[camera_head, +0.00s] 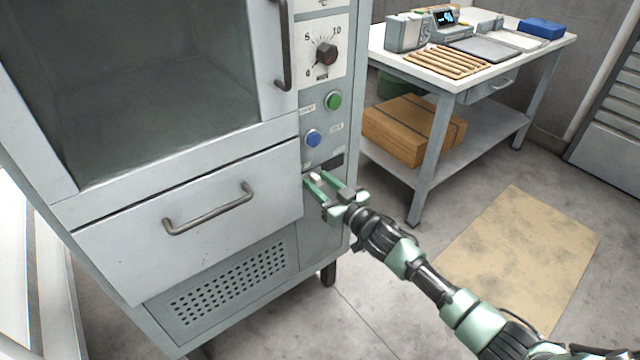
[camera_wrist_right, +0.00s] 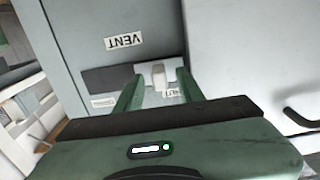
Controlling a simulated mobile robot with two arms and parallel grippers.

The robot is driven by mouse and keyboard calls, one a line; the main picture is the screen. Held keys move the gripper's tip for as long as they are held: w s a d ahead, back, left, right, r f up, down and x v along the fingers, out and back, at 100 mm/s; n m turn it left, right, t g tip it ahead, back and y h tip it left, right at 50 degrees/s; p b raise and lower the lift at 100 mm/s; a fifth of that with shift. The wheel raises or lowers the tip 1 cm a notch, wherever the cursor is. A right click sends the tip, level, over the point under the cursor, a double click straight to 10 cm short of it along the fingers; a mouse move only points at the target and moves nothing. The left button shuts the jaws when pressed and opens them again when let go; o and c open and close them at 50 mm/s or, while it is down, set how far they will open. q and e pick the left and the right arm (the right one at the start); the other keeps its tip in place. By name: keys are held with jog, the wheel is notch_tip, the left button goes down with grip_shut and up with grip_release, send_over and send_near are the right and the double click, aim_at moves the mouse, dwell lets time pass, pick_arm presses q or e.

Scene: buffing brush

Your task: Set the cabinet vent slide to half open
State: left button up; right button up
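The vent slide has a small pale knob (camera_head: 316,178) on the cabinet's (camera_head: 308,215) narrow front panel, below the blue button. In the right wrist view the knob (camera_wrist_right: 157,76) stands at one end of a dark slot (camera_wrist_right: 108,79), close to a partly covered label ending in "HUT". The rest of the slot runs away to the left there. My right gripper (camera_head: 322,187) is open, its green fingers on either side of the knob, with a visible gap on each side in the right wrist view (camera_wrist_right: 158,92). My left gripper is out of view.
Above the slide are a blue button (camera_head: 313,138), a green button (camera_head: 334,100) and a dial (camera_head: 326,54). A drawer with a bar handle (camera_head: 208,209) is to the left. A workbench (camera_head: 455,78) stands right. Open floor lies in front.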

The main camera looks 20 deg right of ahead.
grip_shut()
dwell(1.4)
